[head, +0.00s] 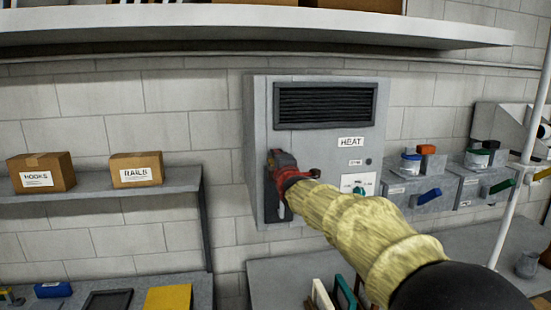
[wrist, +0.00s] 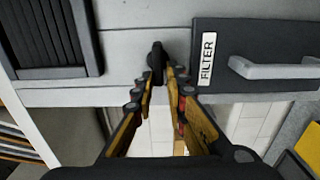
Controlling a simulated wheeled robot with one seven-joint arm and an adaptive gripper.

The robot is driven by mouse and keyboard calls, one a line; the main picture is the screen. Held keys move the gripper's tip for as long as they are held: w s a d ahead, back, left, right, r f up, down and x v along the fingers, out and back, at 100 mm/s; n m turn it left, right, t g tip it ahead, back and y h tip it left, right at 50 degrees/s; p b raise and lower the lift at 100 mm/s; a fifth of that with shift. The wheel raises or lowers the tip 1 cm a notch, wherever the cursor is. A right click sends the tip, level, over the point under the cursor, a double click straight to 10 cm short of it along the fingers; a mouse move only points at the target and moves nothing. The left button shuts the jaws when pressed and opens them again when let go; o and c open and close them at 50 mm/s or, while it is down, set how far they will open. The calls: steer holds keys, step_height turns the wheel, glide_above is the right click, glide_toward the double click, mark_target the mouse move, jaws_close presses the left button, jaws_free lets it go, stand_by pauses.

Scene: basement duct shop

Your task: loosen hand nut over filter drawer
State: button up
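The hand nut (wrist: 156,56) is a small black knob on the grey heater face in the wrist view, beside the dark filter drawer (wrist: 221,82), which has a FILTER label and a grey bar handle. My gripper (wrist: 160,76) points at the nut, with a fingertip close on each side of it. Whether both fingertips press on it cannot be made out. In the head view my gripper (head: 276,165) is at the left edge of the grey heater cabinet (head: 320,141), below its vent. My gripper and arm hide the nut and most of the drawer there.
A HEAT label (head: 351,142) and a white dial plate (head: 358,185) are right of my gripper. A shelf (head: 100,188) with HOOKS and RAILS boxes is at left. Grey bins with coloured handles and a white pole (head: 515,190) stand at right. A bench (head: 275,280) lies below.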

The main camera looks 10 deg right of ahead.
steer(key=shift+o, duration=1.4)
steer(key=s, duration=1.2)
